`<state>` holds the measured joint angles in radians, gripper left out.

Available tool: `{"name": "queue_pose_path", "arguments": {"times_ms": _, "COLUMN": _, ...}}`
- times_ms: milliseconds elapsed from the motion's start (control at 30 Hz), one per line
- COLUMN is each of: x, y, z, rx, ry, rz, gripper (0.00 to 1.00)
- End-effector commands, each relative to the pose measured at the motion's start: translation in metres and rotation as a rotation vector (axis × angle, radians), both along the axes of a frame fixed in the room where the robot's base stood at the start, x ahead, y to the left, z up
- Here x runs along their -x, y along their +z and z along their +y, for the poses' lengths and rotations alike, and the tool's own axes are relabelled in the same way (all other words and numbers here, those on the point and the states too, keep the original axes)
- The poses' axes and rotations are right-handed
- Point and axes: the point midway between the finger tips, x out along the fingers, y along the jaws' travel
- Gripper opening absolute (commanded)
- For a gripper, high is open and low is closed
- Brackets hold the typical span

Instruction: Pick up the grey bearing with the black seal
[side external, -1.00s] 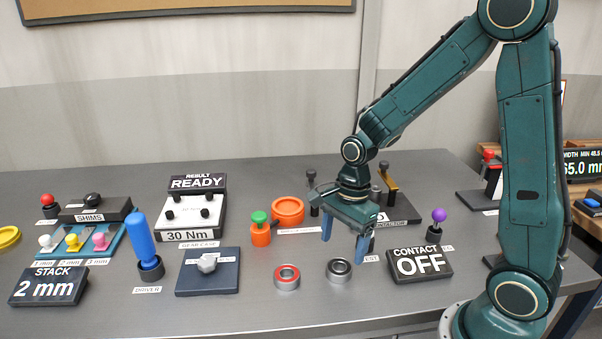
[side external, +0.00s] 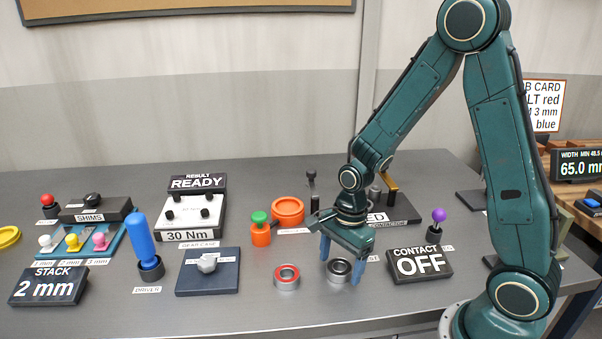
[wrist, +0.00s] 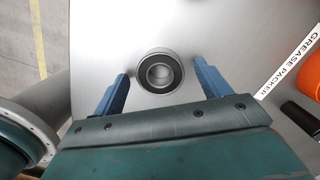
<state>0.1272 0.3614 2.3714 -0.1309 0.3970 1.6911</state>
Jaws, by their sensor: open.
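The grey bearing with the black seal (side external: 339,270) lies flat on the grey table near its front edge. It also shows in the wrist view (wrist: 160,73), ahead of and between the two blue fingers. My gripper (side external: 341,262) is open and points down, with one finger on either side of the bearing in the side view. In the wrist view my gripper (wrist: 158,88) has clear gaps between each finger and the bearing. Nothing is held. A similar bearing with a red seal (side external: 287,277) lies to the left.
A "CONTACT OFF" display (side external: 420,263) stands close on the right. An orange pot with a green knob (side external: 260,233) and an orange ring (side external: 288,210) stand behind left. A dark block with a grey knob (side external: 208,284) is farther left. The table front is clear.

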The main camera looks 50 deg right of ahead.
Motion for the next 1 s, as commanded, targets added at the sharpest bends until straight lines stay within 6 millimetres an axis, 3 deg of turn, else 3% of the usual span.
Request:
{"name": "queue_pose_path", "arguments": {"times_ms": 367, "x": 0.0000, "y": 0.0002, "z": 0.0000, "rx": 0.000, "ry": 0.000, "rz": 0.000, "gripper": 0.76}}
{"name": "queue_pose_path", "arguments": {"times_ms": 400, "x": -0.0001, "y": 0.0002, "z": 0.0000, "rx": 0.000, "ry": 0.000, "rz": 0.000, "gripper": 0.74}}
{"name": "queue_pose_path", "arguments": {"times_ms": 667, "x": -0.0001, "y": 0.0003, "z": -0.0001, "rx": 0.000, "ry": 0.000, "rz": 0.000, "gripper": 0.23}}
{"name": "queue_pose_path", "arguments": {"times_ms": 1000, "x": -0.0005, "y": 0.0018, "z": -0.0001, "rx": 0.000, "ry": 0.000, "rz": -0.001, "gripper": 0.21}}
